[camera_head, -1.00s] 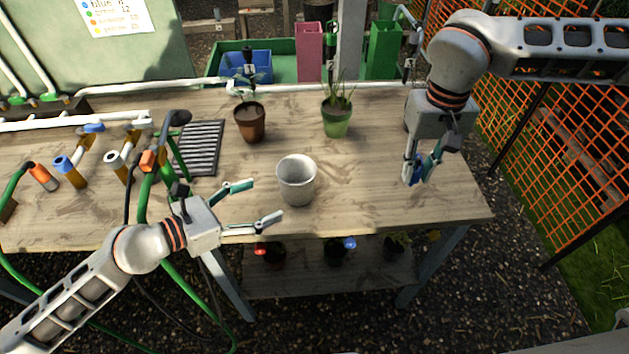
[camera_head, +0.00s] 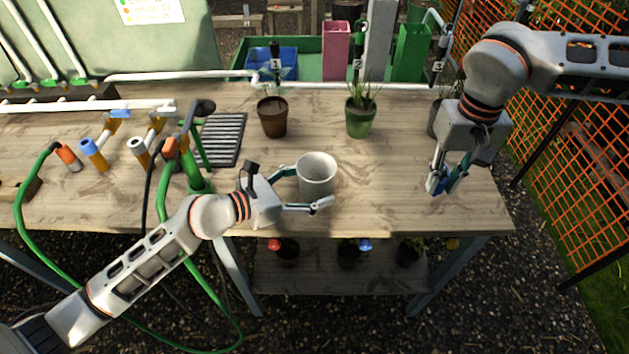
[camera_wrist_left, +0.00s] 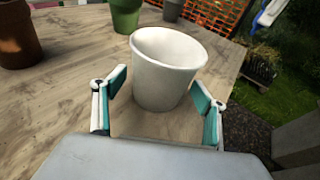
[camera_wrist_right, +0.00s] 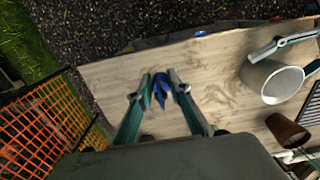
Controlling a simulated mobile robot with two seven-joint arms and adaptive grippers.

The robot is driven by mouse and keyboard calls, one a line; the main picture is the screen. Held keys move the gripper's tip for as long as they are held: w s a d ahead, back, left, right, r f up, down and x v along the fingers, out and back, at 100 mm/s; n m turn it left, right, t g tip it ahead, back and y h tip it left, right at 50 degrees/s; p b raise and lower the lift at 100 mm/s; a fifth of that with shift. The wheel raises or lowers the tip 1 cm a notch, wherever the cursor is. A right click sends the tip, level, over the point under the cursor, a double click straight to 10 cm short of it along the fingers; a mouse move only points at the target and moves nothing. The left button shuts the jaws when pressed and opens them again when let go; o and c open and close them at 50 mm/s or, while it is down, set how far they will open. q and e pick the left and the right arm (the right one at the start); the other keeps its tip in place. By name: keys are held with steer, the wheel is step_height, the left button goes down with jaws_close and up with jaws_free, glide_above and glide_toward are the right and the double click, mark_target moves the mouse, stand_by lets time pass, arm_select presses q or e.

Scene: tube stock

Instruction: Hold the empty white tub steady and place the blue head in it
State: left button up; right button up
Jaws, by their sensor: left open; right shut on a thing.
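The empty white tub (camera_head: 317,176) stands upright on the wooden table; it also shows in the left wrist view (camera_wrist_left: 165,80) and the right wrist view (camera_wrist_right: 274,82). My left gripper (camera_head: 305,187) is open, with its fingers on either side of the tub's near part. In the left wrist view (camera_wrist_left: 160,105) a gap shows between each finger and the tub wall. My right gripper (camera_head: 447,186) is shut on the blue head (camera_wrist_right: 159,88), holding it over the table's right part. The fingers partly hide the head in the head view.
A brown pot (camera_head: 272,118) and a green pot (camera_head: 360,119) with plants stand behind the tub. A black grate (camera_head: 222,138) and several hose fittings (camera_head: 95,155) lie left. The table between the tub and my right gripper is clear. An orange mesh fence (camera_head: 580,150) stands right.

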arm_select(q)
steer(key=shift+w+d+f, duration=0.1)
steer(key=shift+w+d, duration=0.1)
steer(key=shift+d, duration=0.05)
steer(key=shift+c, duration=0.5)
steer(key=c, duration=0.8)
arm_select(e)
steer(key=w+a+r, duration=0.4)
steer(key=w+a, duration=0.2)
steer(key=a, duration=0.5)
step_height(320, 180, up, 5)
glide_above(316, 157)
steer(key=s, duration=0.4)
steer(key=shift+s+f, duration=0.2)
steer(key=shift+f, duration=5.2)
